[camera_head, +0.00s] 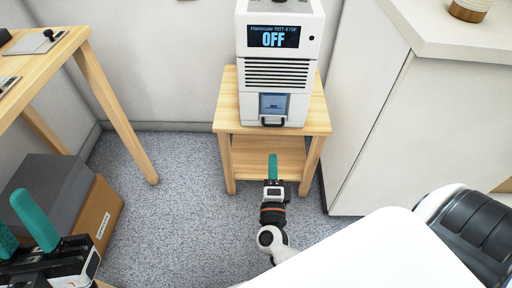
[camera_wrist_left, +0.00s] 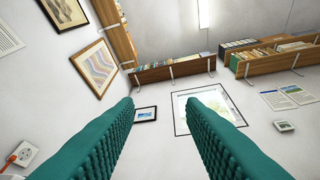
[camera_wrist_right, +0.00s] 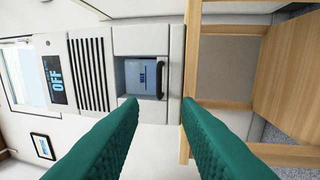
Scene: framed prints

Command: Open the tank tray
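A white machine (camera_head: 276,98) with a display reading OFF stands on a small wooden table. The tank tray (camera_head: 273,108) is in its lower front, with a bluish window and a dark handle (camera_head: 272,121); it looks closed. In the right wrist view the tray (camera_wrist_right: 143,77) and its handle (camera_wrist_right: 160,78) lie ahead, between and beyond the fingertips. My right gripper (camera_head: 272,168) is below and in front of the machine; its fingers stand apart and empty in the right wrist view (camera_wrist_right: 158,108). My left gripper (camera_head: 28,222) is at the lower left, open and empty, pointing away from the machine.
The small wooden table (camera_head: 228,122) has a lower shelf (camera_head: 262,158). A taller wooden table (camera_head: 92,70) stands left, with a dark grey box (camera_head: 48,190) and a cardboard box (camera_head: 100,212) below it. A white cabinet (camera_head: 370,110) stands close on the right. Carpet between is clear.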

